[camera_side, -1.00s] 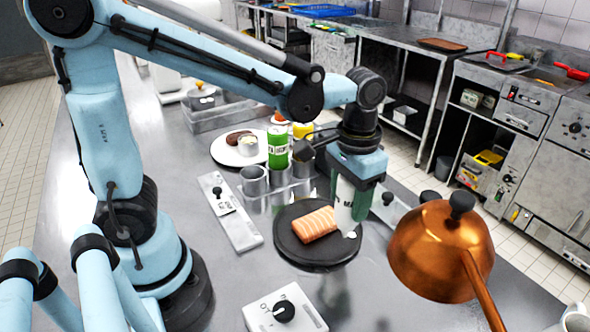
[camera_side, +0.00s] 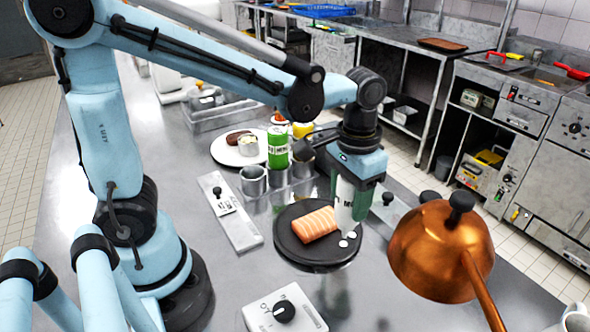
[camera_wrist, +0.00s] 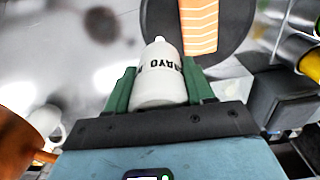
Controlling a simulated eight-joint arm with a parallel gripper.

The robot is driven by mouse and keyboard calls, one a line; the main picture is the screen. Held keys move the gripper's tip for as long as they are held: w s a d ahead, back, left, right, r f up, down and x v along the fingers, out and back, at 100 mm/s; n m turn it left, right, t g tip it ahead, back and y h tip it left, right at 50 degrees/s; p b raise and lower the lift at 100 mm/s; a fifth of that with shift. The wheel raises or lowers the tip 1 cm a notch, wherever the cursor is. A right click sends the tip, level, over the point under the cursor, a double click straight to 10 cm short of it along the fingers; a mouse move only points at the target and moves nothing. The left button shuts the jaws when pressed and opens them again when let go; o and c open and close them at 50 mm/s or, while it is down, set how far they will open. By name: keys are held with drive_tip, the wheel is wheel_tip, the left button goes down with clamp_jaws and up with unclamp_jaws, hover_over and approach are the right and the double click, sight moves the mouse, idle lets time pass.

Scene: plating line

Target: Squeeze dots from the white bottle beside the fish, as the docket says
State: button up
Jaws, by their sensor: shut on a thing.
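My gripper (camera_side: 356,182) is shut on the white bottle (camera_side: 344,207), held nozzle down over the right part of the dark round plate (camera_side: 290,250). In the wrist view my gripper (camera_wrist: 160,92) has green fingers on both sides of the bottle (camera_wrist: 158,72), whose dark lettering reads MAYO. The orange fish fillet (camera_side: 315,224) with pale stripes lies on the plate, left of the nozzle; it also shows in the wrist view (camera_wrist: 199,25). White dots (camera_side: 343,243) sit on the plate under the nozzle, beside the fish.
Metal cups (camera_side: 253,180) and a green-labelled bottle (camera_side: 278,148) stand behind. A white plate (camera_side: 228,157) with food is farther back. A dial box (camera_side: 285,312) is in front.

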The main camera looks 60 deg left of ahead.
drive_tip(key=shift+s, duration=0.1)
idle(0.3)
drive_tip(key=shift+s, duration=1.5)
drive_tip(key=shift+o, duration=0.2)
drive_tip(key=c, duration=0.7)
drive_tip(key=shift+c, duration=0.2)
drive_tip(key=o, duration=0.8)
drive_tip(key=shift+c, duration=0.5)
